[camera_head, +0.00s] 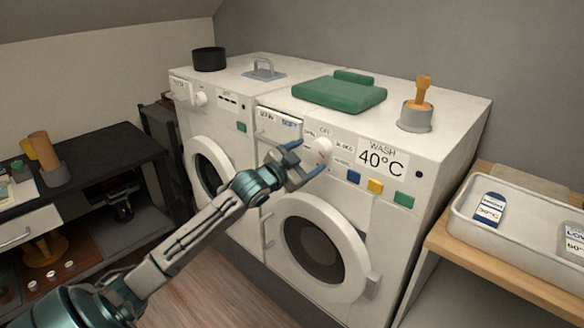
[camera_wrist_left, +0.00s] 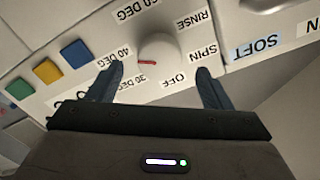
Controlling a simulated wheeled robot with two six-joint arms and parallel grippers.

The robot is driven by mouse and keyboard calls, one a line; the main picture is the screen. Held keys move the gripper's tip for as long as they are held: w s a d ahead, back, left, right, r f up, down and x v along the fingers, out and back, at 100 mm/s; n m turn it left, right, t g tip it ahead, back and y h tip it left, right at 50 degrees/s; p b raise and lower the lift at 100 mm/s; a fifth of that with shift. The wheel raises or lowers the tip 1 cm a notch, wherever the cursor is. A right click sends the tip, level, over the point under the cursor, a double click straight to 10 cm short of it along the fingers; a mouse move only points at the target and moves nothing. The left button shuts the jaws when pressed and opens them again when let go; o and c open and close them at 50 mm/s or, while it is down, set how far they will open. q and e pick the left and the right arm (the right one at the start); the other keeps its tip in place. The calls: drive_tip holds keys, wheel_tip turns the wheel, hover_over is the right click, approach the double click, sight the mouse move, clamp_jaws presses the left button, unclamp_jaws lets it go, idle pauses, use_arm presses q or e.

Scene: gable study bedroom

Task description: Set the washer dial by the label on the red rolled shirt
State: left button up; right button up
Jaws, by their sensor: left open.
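The washer dial (camera_head: 323,147) is a white knob on the front panel of the right machine (camera_head: 420,185). In the left wrist view the dial (camera_wrist_left: 165,52) has a red mark pointing left, toward the 40 DEG label. The machine's display (camera_head: 381,160) reads WASH 40°C. My left gripper (camera_head: 312,157) is open in front of the dial. In the wrist view its fingers (camera_wrist_left: 160,71) stand apart below the knob, one to each side, with nothing between them; contact cannot be told. I see no red rolled shirt. My right gripper is out of view.
A green folded cloth (camera_head: 339,93) and a grey holder (camera_head: 415,116) with an orange-handled tool (camera_head: 423,89) are on the machine top. Blue (camera_head: 353,177), yellow (camera_head: 375,186) and green (camera_head: 403,199) buttons sit below the display.

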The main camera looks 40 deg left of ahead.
use_arm(q)
drive_tip(key=s+b, duration=0.1)
drive_tip(key=s, duration=0.6)
drive_tip(key=shift+s+a, duration=0.15)
drive_tip(key=shift+a, duration=0.1)
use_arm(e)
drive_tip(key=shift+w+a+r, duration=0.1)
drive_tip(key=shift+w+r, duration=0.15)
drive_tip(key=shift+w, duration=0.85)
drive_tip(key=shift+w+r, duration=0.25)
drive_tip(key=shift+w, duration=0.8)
